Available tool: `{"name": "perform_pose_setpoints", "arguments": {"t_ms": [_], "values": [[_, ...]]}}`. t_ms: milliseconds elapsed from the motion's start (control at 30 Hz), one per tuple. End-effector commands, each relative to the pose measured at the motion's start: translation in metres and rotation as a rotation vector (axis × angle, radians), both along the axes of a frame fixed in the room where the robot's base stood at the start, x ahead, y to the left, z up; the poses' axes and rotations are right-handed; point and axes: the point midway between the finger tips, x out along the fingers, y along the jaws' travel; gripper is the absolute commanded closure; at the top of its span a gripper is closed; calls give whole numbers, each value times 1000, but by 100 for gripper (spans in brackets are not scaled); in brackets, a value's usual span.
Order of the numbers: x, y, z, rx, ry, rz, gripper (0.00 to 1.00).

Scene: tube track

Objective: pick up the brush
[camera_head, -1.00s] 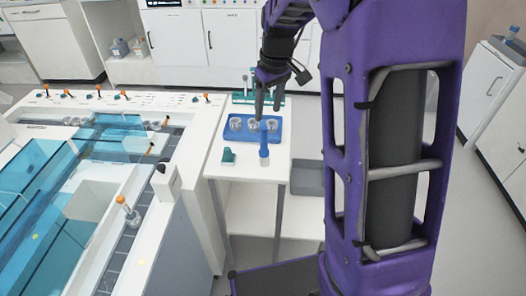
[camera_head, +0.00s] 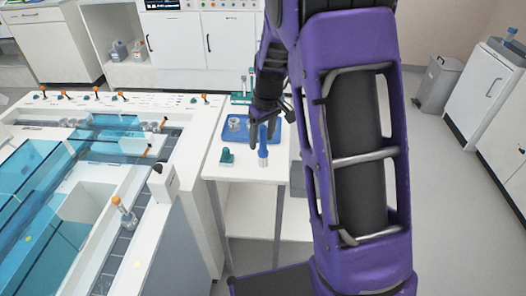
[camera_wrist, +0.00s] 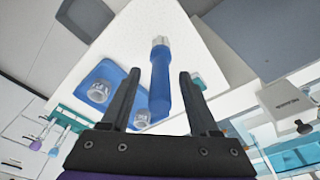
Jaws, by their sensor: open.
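The brush (camera_head: 263,150) has a blue handle and a pale end. It stands near the front of the small white side table (camera_head: 235,170), apparently upright with the pale end down. In the wrist view the brush (camera_wrist: 160,82) runs between my two fingers, handle towards the palm and pale end beyond the fingertips. My gripper (camera_wrist: 159,74) is open, with a visible gap on each side of the handle. In the head view my gripper (camera_head: 261,124) is at the handle's upper part, and the arm covers some of that area.
A blue tray (camera_head: 229,138) with metal cups (camera_head: 234,125) sits just behind the brush. A small green item (camera_head: 226,157) stands to its left. The large white machine (camera_head: 200,150) with blue covers borders the table on the left.

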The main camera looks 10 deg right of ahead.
Motion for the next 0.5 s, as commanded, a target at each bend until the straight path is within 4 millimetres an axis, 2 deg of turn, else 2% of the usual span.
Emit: {"name": "perform_pose_setpoints", "arguments": {"t_ms": [67, 100, 400, 433, 500], "values": [[0, 0, 1, 0, 0, 0, 38], [0, 0, 1, 0, 0, 0, 42], [0, 0, 1, 0, 0, 0, 96], [0, 0, 1, 0, 0, 0, 100], [0, 0, 1, 0, 0, 0, 100]]}}
